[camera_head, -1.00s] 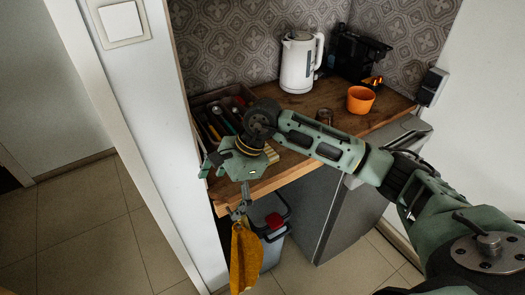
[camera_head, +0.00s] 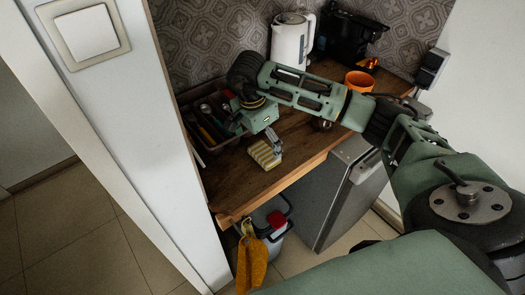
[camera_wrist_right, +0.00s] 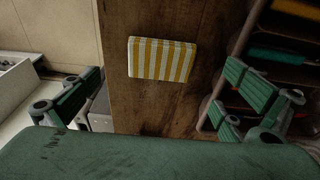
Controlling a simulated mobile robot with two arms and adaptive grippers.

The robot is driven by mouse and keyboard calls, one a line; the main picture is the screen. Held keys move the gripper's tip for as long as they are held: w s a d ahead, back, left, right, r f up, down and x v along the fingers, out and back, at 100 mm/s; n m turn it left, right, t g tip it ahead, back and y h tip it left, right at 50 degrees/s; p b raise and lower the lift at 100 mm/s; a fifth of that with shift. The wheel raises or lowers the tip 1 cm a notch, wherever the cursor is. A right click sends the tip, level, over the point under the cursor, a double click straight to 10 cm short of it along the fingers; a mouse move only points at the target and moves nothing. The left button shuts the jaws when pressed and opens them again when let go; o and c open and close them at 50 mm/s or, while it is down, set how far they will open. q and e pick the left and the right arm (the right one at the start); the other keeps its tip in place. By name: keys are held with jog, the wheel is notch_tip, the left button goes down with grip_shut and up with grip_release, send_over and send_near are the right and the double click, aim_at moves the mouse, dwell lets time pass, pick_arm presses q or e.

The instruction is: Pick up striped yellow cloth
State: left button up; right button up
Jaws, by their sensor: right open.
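The yellow and white striped cloth (camera_head: 264,154) lies flat on the wooden counter, right of the cutlery tray. In the right wrist view the cloth (camera_wrist_right: 162,59) shows whole, as a small striped rectangle above the middle. My right gripper (camera_head: 262,133) is above the counter beside the cloth, its far side hidden by the hand. In the wrist view the right gripper (camera_wrist_right: 165,95) has its fingers wide apart, one on each side of the cloth, with nothing between them touching it. My left gripper is not in view.
A cutlery tray (camera_head: 185,108) stands at the counter's left, by the wall. A kettle (camera_head: 290,40), a black machine (camera_head: 347,38) and an orange cup (camera_head: 359,80) stand behind my arm. A plain yellow cloth (camera_head: 251,262) hangs below the counter's front edge, near a bin (camera_head: 273,232).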

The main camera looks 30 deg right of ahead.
aim_at(264, 152)
jog(key=f+p, duration=0.2)
jog(key=f, duration=0.1)
jog(key=shift+d+f, duration=0.3)
jog(key=shift+d, duration=0.1)
jog(key=shift+w+d+f, duration=0.1)
jog(key=shift+f, duration=0.65)
jog(key=shift+c, duration=1.4)
jog(key=c, duration=0.5)
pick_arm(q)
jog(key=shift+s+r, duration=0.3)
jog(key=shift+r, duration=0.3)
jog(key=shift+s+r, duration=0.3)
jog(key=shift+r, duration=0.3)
pick_arm(e)
jog(key=c, duration=0.3)
jog(key=shift+c, duration=0.2)
